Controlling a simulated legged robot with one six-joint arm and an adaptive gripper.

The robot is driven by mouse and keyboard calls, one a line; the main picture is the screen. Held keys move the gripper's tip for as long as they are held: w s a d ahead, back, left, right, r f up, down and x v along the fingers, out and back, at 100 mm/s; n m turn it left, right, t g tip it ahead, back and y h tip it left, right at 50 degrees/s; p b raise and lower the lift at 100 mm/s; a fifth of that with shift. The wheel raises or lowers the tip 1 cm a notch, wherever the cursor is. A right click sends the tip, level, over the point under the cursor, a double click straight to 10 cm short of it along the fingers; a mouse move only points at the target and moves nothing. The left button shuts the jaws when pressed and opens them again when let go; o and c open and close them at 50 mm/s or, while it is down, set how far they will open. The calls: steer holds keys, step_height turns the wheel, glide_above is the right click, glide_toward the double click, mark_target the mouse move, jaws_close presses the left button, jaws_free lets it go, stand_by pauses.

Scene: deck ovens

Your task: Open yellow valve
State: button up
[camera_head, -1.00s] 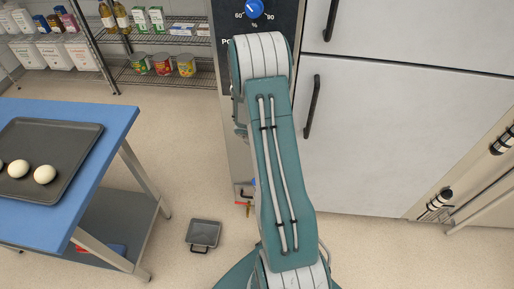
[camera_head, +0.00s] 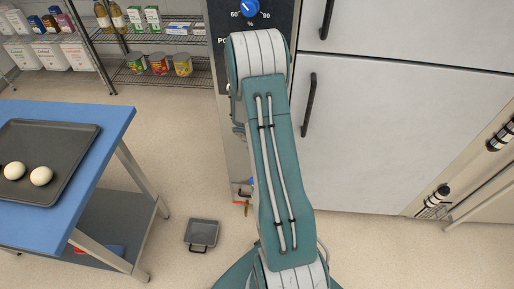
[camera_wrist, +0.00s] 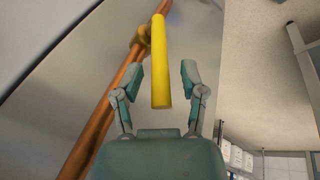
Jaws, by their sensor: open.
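The yellow valve handle (camera_wrist: 160,62) shows in the wrist view as a long yellow bar, fixed to a brass fitting (camera_wrist: 141,42) on a copper pipe (camera_wrist: 105,120). My gripper (camera_wrist: 163,72) is open in the wrist view. The handle's free end lies between the two fingers in the picture, with gaps on both sides. I cannot tell how deep between the fingers it is. In the head view my arm covers most of the valve area; a small brass and red bit (camera_head: 244,193) shows low beside the oven.
A blue table (camera_head: 112,118) with a dark tray (camera_head: 72,133) of dough balls stands at the left. White oven doors (camera_head: 390,140) fill the right. Wire shelves (camera_head: 185,75) stand at the back.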

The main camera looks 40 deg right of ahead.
steer(key=v, duration=0.7)
steer(key=shift+s+a, duration=0.15)
steer(key=shift+s, duration=0.05)
